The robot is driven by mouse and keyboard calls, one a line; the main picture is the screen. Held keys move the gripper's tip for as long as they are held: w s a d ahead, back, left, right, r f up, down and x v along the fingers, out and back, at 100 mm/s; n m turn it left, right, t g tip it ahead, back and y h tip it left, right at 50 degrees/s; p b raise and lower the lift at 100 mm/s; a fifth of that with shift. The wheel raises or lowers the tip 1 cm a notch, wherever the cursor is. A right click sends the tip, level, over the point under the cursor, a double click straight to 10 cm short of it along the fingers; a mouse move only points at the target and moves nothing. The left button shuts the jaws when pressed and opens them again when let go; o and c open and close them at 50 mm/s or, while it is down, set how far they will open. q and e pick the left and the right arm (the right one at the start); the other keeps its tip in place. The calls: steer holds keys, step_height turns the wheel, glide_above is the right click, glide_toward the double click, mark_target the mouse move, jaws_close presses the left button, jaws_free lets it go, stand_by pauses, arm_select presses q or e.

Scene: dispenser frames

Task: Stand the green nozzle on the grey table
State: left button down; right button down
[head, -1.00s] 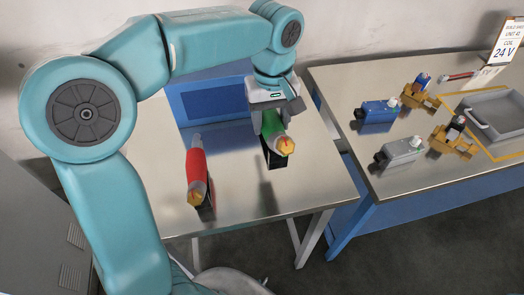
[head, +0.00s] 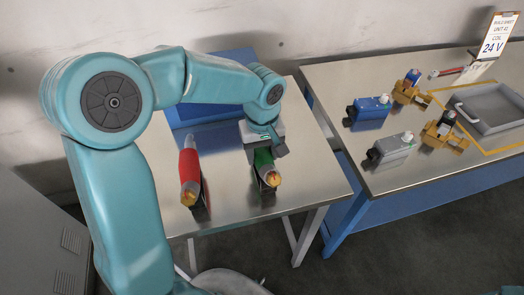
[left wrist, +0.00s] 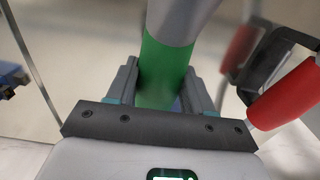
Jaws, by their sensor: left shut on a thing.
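The green nozzle (head: 263,158) has a green sleeve and a brass-coloured tip pointing towards the front of the left grey-topped table (head: 310,182). A dark part shows under it, and it lies low over the table top; I cannot tell whether it touches. My left gripper (head: 264,149) is shut on it from above and behind. In the left wrist view the green sleeve (left wrist: 163,72) sits between the two fingers, with a grey section beyond it. My right gripper is not in view.
A red nozzle (head: 189,166) lies left of the green one, with bare table between them. The right table (head: 335,85) bears a blue valve (head: 368,108), a grey valve (head: 391,148), orange-yellow fittings (head: 446,134), a grey tray (head: 490,125) and a sign (head: 497,35).

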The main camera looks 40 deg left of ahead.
arm_select(q)
steer(key=shift+f, duration=0.1)
steer(key=shift+c, duration=2.2)
jaws_free()
steer(key=shift+r, duration=0.3)
step_height(320, 180, up, 12)
steer(key=shift+f, duration=0.15)
